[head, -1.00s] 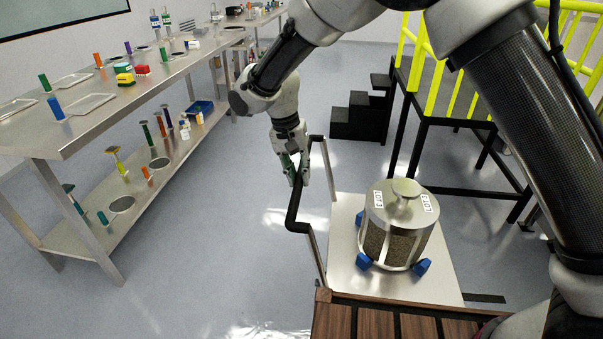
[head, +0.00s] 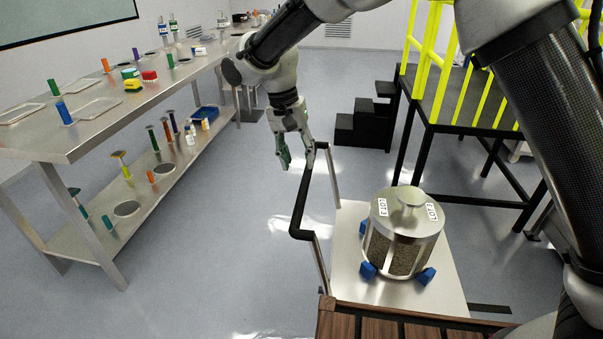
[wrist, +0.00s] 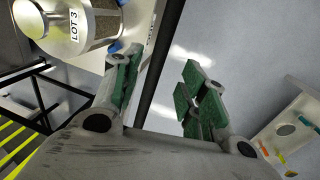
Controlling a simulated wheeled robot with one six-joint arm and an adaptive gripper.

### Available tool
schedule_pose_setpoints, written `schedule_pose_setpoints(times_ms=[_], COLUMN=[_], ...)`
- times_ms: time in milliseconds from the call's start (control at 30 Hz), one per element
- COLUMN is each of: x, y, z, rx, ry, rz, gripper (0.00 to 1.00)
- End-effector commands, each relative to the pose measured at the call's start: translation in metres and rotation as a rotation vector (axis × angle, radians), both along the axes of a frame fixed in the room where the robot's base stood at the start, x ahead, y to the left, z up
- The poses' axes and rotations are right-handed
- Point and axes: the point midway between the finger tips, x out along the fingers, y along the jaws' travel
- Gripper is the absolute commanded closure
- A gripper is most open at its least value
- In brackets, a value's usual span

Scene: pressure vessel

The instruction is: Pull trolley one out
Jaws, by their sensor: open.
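A trolley (head: 346,228) with a flat pale deck carries a metal vessel (head: 408,208) with a knobbed lid, labelled LOT 3, set among blue blocks. Its black handle bar (head: 301,204) runs along the deck's left side on upright posts. My gripper (head: 297,167) is open and empty, just above the far end of the handle. In the wrist view its green-padded fingers (wrist: 158,95) are spread, with the dark bar (wrist: 163,68) showing between and beyond them. I cannot tell whether either finger touches it. The vessel's side also shows in the wrist view (wrist: 62,32).
A steel two-level bench (head: 75,146) with coloured tools and trays stands at left. Black steps (head: 365,128) and a platform with yellow railings (head: 447,75) stand behind and right. A slatted wooden surface (head: 337,325) lies at the front. The floor between bench and trolley is clear.

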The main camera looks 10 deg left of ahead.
Motion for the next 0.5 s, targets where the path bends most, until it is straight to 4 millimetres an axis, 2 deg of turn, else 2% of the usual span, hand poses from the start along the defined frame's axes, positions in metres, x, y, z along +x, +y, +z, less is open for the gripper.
schedule_pose_setpoints(times_ms=[33, 200, 333, 500], x=[0.0, 0.0, 0.0, 0.0], y=[0.003, 0.008, 0.009, 0.009], z=[0.011, 0.036, 0.045, 0.046], rx=[0.004, 0.002, 0.001, 0.0], ry=[-0.002, -0.001, 0.0, 0.001], rz=[0.0, 0.0, 0.0, 0.0], gripper=[0.58, 0.58, 0.58, 0.58])
